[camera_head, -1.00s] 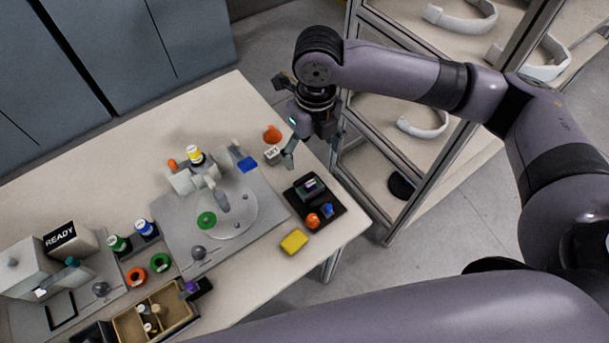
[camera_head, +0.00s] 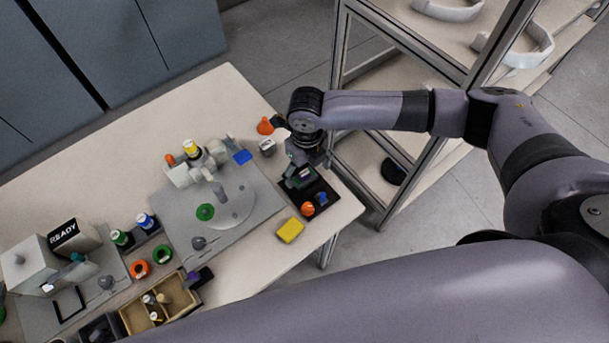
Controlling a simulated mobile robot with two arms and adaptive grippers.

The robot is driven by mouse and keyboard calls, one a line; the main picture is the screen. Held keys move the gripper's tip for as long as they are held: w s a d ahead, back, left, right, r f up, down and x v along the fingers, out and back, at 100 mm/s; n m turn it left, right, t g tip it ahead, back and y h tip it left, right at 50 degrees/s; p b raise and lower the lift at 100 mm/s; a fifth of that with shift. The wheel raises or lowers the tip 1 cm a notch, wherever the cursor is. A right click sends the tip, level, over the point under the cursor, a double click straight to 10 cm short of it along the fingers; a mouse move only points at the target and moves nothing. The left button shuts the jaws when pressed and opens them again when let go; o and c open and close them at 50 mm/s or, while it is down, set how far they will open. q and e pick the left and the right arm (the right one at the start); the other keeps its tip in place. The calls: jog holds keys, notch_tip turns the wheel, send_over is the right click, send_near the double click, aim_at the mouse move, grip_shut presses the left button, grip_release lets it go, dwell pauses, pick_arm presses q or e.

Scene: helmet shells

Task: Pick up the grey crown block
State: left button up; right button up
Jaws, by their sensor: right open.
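A small dark grey block, which looks like the crown block (camera_head: 306,173), sits at the back of a black tray (camera_head: 328,188) near the table's right corner. My right gripper (camera_head: 298,178) is open and points down over that end of the tray, close to the block. The gripper and wrist hide part of the block, and I cannot tell whether the fingers touch it. My left gripper is not in view.
An orange piece (camera_head: 308,209) and a blue piece (camera_head: 321,198) share the tray. A yellow block (camera_head: 290,230) lies in front, and a small white-grey block (camera_head: 267,147) and orange cone (camera_head: 265,126) lie behind. A grey fixture plate (camera_head: 262,218) is left. A shelf frame (camera_head: 405,200) stands right.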

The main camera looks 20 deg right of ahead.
aim_at(306, 173)
jog(key=shift+w+f+p, duration=0.1)
jog(key=shift+f+p, duration=0.3)
jog(key=shift+f, duration=1.55)
jog(key=shift+c, duration=0.4)
jog(key=c, duration=1.2)
jog(key=shift+o, duration=0.2)
jog(key=shift+r, duration=0.1)
